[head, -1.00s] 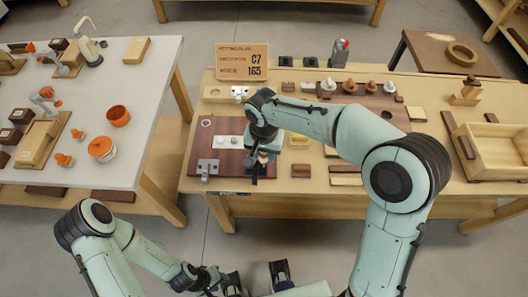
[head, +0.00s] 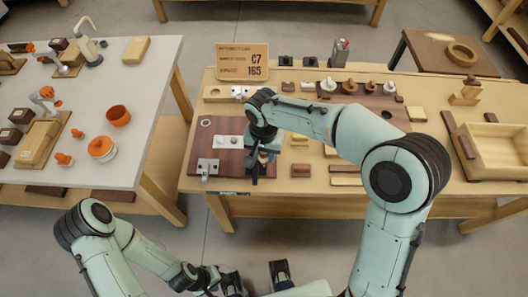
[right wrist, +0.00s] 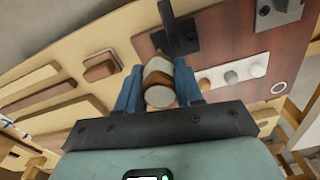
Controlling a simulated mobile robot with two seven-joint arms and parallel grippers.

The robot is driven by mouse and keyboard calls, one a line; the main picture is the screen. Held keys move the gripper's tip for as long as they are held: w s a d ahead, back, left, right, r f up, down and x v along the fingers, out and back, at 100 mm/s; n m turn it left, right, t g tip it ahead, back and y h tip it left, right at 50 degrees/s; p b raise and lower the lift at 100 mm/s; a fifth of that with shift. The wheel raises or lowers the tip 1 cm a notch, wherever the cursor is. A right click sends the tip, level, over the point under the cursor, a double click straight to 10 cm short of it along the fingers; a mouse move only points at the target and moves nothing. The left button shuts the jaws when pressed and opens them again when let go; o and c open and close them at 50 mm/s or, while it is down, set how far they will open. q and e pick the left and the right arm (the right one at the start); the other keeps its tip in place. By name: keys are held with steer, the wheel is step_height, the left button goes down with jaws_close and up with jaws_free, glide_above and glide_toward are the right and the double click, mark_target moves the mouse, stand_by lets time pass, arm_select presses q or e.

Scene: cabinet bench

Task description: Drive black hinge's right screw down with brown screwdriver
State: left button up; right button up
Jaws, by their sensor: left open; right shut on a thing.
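My right gripper (head: 264,152) is over the right part of the dark red-brown board (head: 199,145). In the right wrist view its blue fingers (right wrist: 157,88) are shut on the brown screwdriver (right wrist: 159,86), whose brown and white handle shows end-on. The black hinge (right wrist: 178,38) lies on the board just beyond the handle; it also shows below the gripper in the head view (head: 255,172). The screwdriver's tip and the hinge's right screw are hidden, so I cannot tell whether they touch. My left gripper (head: 256,279) is open and empty at the bottom of the head view, away from the bench.
A grey metal fitting (head: 208,167) and a white plate with round knobs (head: 229,141) are on the board, left of my right gripper. Small wooden blocks (head: 301,170) lie to the right. A sign (head: 242,61) stands behind. A white table (head: 150,105) is at left.

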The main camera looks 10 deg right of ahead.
steer(key=shift+f+b, duration=0.3)
steer(key=shift+f, duration=0.15)
stand_by(0.3)
